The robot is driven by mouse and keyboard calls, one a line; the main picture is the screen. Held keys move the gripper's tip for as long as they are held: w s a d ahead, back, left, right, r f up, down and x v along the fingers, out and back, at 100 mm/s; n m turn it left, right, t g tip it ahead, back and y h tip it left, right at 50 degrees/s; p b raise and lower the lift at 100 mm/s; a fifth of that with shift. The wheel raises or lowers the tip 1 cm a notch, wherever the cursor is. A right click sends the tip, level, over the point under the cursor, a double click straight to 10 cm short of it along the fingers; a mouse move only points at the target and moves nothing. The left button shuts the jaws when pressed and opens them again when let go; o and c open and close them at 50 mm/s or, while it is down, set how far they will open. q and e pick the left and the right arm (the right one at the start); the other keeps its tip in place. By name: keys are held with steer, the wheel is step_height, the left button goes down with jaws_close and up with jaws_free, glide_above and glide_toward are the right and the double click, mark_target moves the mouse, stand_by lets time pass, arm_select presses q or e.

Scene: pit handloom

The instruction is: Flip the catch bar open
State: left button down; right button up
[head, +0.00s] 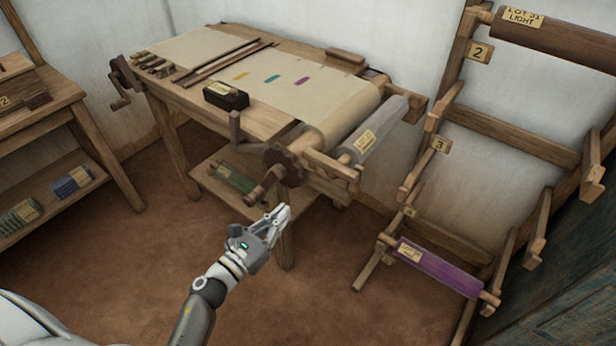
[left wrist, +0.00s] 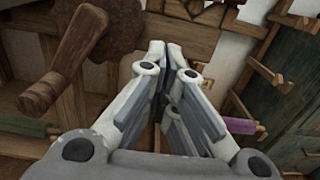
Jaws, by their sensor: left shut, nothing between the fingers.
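My left gripper (head: 284,211) is shut and empty, in front of the near right corner of the loom table. Its closed fingertips also show in the left wrist view (left wrist: 165,50). A short wooden bar (head: 328,164) sits at the loom's near end, between the toothed wheel (head: 284,164) and the grey roll (head: 378,132). It looks like the catch bar, but I cannot tell for sure or see how it is set. The gripper appears apart from it. The wheel's wooden crank handle (head: 262,188) is close to the gripper; it shows large in the left wrist view (left wrist: 70,50).
The loom (head: 190,118) bears cream cloth (head: 300,78) and a dark labelled block (head: 225,97). A rack (head: 505,132) at right holds a purple roll (head: 436,268) and a brown roll (head: 560,38). A shelf bench (head: 60,104) stands left. The front floor is clear.

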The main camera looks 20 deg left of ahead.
arm_select(q)
steer(key=p, duration=0.2)
glide_toward(316, 170)
steer(key=w+f, duration=0.1)
steer(key=w+d+f, duration=0.1)
steer(key=w, duration=0.1)
steer(key=w+f, duration=0.1)
steer(key=w, duration=0.1)
steer(key=shift+d+f, duration=0.2)
steer(key=shift+d, duration=0.15)
steer(key=r, duration=0.1)
steer(key=p, duration=0.1)
steer(key=w+r, duration=0.1)
steer(key=shift+w+d+r+p, duration=0.15)
steer(key=shift+d+r+p, duration=0.15)
steer(key=shift+p, duration=0.1)
steer(key=shift+w+r+p, duration=0.1)
steer(key=shift+r+p, duration=0.25)
steer(key=shift+r, duration=0.25)
